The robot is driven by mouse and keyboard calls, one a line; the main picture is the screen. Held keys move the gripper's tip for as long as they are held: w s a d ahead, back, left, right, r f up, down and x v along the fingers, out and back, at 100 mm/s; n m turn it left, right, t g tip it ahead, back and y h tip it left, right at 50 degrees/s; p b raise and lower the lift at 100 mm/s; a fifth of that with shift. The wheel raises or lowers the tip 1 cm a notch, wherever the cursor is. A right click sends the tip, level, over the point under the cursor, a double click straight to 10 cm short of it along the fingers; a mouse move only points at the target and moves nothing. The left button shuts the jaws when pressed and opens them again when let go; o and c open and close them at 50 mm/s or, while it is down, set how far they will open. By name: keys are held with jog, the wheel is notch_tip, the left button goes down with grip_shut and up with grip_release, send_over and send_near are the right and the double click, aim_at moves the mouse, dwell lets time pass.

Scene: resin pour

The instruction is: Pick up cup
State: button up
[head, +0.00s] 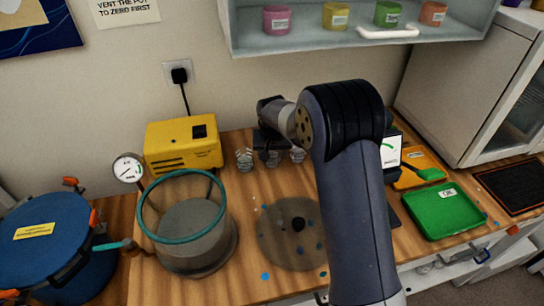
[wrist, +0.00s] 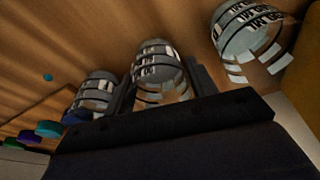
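Three small clear cups with dark graduation marks stand in a row on the wooden bench. In the head view they are the left cup (head: 245,160), the middle cup (head: 272,158) and the right cup (head: 297,155). In the wrist view the middle cup (wrist: 157,62) lies between the two dark fingers of my gripper (wrist: 164,84), with one cup (wrist: 97,88) to the left and one (wrist: 243,32) to the right. My gripper looks open, its fingers on either side of the middle cup. My arm hides part of the bench in the head view.
A yellow box (head: 183,147) stands left of the cups. A grey pot with a teal ring (head: 190,240) and a blue tank (head: 55,245) are further left. A round stained patch (head: 290,238) lies in front. A green tray (head: 443,211) is at right; a shelf with jars (head: 365,40) hangs above.

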jog(key=c, duration=0.5)
jog(key=shift+r, duration=0.1)
